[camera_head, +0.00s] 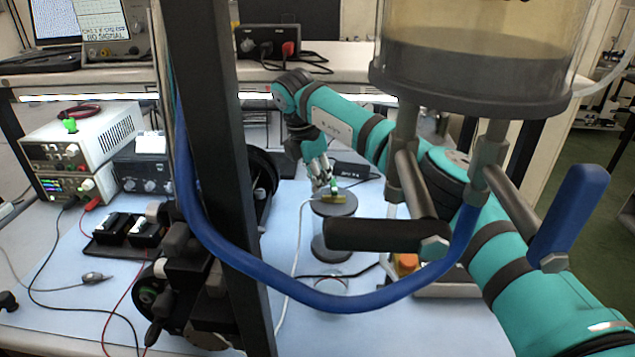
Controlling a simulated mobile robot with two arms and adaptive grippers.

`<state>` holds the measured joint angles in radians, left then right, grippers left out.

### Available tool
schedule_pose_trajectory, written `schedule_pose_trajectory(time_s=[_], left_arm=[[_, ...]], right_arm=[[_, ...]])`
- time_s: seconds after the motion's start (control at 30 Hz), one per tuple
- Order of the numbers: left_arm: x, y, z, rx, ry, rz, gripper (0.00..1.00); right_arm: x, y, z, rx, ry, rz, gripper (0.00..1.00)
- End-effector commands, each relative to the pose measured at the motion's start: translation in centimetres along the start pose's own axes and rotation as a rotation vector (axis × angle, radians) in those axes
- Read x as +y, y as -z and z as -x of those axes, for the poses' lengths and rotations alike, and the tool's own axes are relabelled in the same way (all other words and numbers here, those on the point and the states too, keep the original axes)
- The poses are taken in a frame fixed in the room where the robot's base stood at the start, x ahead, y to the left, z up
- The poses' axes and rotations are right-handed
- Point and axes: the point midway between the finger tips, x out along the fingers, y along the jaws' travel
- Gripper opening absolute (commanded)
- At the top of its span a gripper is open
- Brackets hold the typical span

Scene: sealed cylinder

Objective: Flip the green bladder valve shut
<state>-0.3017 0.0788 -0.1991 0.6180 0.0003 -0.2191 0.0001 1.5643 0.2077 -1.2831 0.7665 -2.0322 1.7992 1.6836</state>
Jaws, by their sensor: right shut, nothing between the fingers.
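The green valve (334,187) is a small green handle on a brass-coloured body (339,197), on the dark round cap of a small cylinder (333,208) standing on the blue work surface. The handle's exact angle is too small to tell. My right arm is teal and reaches in from the lower right, behind the large cylinder's pipes. Its gripper (324,182) is shut with nothing held, its fingertips pointing down right beside the green handle. Whether they touch it I cannot tell. My left gripper does not show.
A large clear cylinder (475,70) hangs in the foreground, with a black lever (385,234) and a blue lever (571,215) below. A blue hose (330,301) loops across the front beside a black post (215,150). Power supplies (80,150) and cables occupy the left.

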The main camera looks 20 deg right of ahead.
Motion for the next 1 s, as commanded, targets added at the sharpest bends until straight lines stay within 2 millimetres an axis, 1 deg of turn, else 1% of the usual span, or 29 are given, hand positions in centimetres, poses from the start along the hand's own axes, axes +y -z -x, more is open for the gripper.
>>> schedule_pose_trajectory(time_s=[0.03,0.3,0.4,0.5,0.6,0.7,1.0], left_arm=[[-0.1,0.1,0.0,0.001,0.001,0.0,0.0],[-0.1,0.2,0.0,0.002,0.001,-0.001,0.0],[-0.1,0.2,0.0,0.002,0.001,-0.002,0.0],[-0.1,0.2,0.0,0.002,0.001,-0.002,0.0],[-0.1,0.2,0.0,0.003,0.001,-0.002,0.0],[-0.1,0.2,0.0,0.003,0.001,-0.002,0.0],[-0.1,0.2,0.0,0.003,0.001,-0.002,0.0]], right_arm=[[0.1,0.0,1.1,-0.001,-0.004,0.001,0.0],[0.1,0.1,6.8,-0.002,-0.006,0.0,0.0],[0.1,0.1,8.6,-0.002,-0.004,0.001,0.0],[0.1,0.1,9.9,-0.001,-0.004,0.0,0.0],[0.1,0.1,10.7,-0.001,-0.003,0.001,0.0],[0.0,0.1,11.0,-0.001,-0.002,0.001,0.0],[0.0,0.1,11.0,-0.001,-0.002,0.001,0.0]])
